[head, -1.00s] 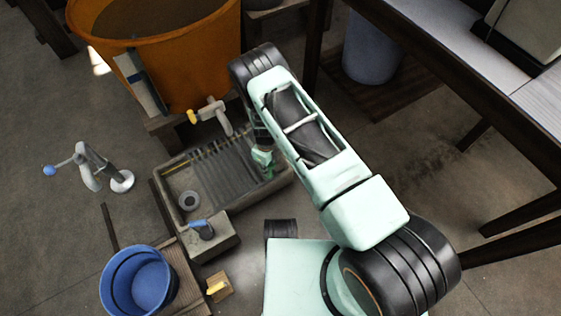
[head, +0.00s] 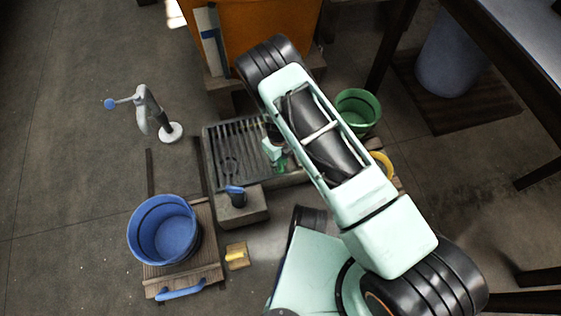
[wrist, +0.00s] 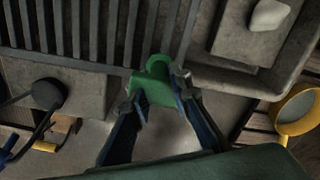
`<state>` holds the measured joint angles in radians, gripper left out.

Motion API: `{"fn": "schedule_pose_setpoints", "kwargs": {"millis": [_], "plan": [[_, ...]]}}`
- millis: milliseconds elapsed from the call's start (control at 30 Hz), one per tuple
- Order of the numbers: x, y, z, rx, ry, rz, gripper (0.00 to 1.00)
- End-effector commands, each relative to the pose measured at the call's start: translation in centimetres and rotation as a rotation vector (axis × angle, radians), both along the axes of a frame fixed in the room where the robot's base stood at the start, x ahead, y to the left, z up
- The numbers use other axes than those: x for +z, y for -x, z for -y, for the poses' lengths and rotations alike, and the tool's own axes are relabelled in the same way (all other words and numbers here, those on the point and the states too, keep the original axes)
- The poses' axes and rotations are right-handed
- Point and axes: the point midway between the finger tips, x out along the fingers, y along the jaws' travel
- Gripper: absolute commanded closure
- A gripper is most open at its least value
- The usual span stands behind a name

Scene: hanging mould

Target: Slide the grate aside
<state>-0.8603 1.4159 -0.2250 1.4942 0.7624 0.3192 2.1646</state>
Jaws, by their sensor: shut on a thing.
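The dark barred grate (head: 232,134) lies over the left part of the grey stone basin (head: 294,181), with a round drain ring (head: 229,166) showing through its bars. In the wrist view the grate's bars (wrist: 60,25) fill the upper left, and the basin's bare floor is open at right. My gripper (head: 275,157) is at the grate's right edge. In the wrist view my gripper (wrist: 157,88) is shut on the grate's green handle (wrist: 153,82), one finger on each side. My arm hides part of the basin's right end.
A block with a blue handle (head: 240,207) stands at the basin's front. A blue bucket (head: 163,232) is at lower left, a green bucket (head: 357,108) at right. An orange tub (head: 270,20) stands behind. A pale stone (wrist: 269,14) lies in the open basin part.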

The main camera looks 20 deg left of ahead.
Motion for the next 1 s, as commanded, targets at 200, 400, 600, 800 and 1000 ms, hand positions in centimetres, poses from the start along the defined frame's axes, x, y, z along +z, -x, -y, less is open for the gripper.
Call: {"fn": "schedule_pose_setpoints", "kwargs": {"millis": [200, 400, 600, 800, 1000], "plan": [[0.0, 0.0, 0.1, -0.001, 0.001, 0.000, 0.73], [0.0, 0.0, 0.1, 0.000, 0.000, 0.000, 0.64], [0.2, -0.1, 0.0, 0.000, 0.000, 0.001, 0.64], [2.2, -0.2, -0.1, 0.000, -0.001, 0.003, 0.64], [6.0, -0.1, -0.1, 0.000, -0.002, 0.002, 0.64]]}}
